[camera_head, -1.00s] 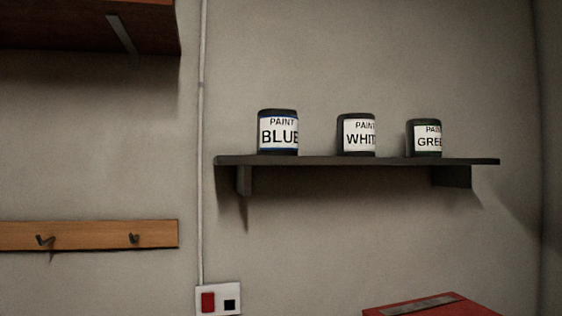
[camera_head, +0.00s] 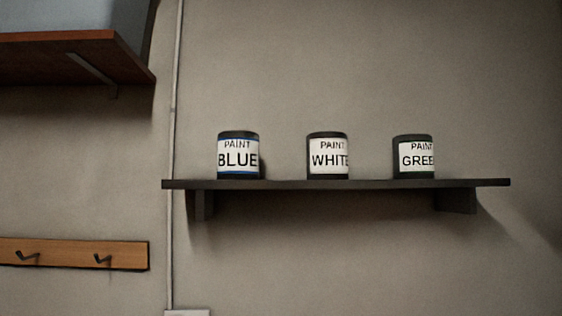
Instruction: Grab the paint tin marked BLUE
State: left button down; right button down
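The paint tin marked BLUE (camera_head: 238,156) stands upright at the left part of a dark wall shelf (camera_head: 280,185). It is dark with a white label edged in blue. To its right stand the tin marked WHITE (camera_head: 327,156) and a tin whose label reads GREE (camera_head: 414,157), its last part out of sight round the curve. The tins stand apart from each other with clear gaps. Neither of my grippers shows in the head view.
A brown shelf (camera_head: 75,55) with a grey-blue object (camera_head: 95,18) on it is at the upper left. A wooden rail with hooks (camera_head: 75,254) is on the wall at the lower left. A pipe (camera_head: 175,120) runs down the wall left of the tins.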

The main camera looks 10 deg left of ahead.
aim_at(238, 152)
jog(key=l+u, duration=0.25)
jog(key=u, duration=0.2)
jog(key=k+l+u, duration=0.1)
jog(key=l+u, duration=0.15)
jog(key=u, duration=0.2)
